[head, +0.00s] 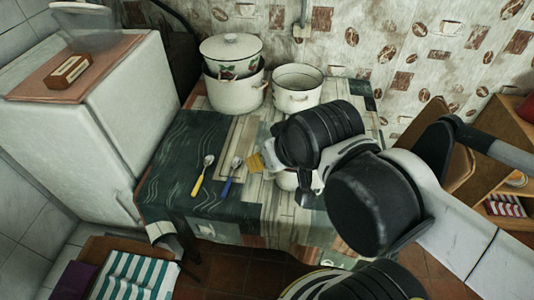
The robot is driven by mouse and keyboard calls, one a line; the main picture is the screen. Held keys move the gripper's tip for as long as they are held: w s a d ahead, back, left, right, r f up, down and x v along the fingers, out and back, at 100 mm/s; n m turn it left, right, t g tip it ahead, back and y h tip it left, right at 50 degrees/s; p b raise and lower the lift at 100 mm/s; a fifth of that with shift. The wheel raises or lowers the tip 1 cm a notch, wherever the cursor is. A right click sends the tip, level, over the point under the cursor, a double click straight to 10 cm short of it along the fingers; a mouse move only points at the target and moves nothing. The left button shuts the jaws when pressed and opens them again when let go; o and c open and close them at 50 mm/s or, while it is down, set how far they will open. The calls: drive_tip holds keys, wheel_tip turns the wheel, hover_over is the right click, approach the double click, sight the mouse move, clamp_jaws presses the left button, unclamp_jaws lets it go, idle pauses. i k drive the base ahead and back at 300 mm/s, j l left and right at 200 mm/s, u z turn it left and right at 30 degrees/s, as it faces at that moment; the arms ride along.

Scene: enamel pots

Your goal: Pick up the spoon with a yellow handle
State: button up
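The spoon with a yellow handle (197,186) lies on the patterned table (170,165), on the left part of its top. Its metal bowl points away, toward the back of the table. A spoon with a blue handle (227,185) lies just to its right, apart from it. My gripper (305,193) is over the right half of the table, well to the right of both spoons. My own arm links cover much of it, so its opening does not show clearly. It is not touching the yellow-handled spoon.
A white fridge (120,110) borders the left; a striped cloth (137,277) lies below.

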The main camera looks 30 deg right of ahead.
sight(209, 161)
drive_tip(key=z, duration=1.45)
drive_tip(key=k+j+u, duration=0.3)
drive_tip(key=j, duration=0.15)
drive_tip(key=j+u, duration=0.3)
drive_tip(key=j, duration=0.15)
drive_tip(key=k+j+u, duration=0.1)
drive_tip(key=j+u, duration=0.2)
drive_tip(key=j, duration=0.2)
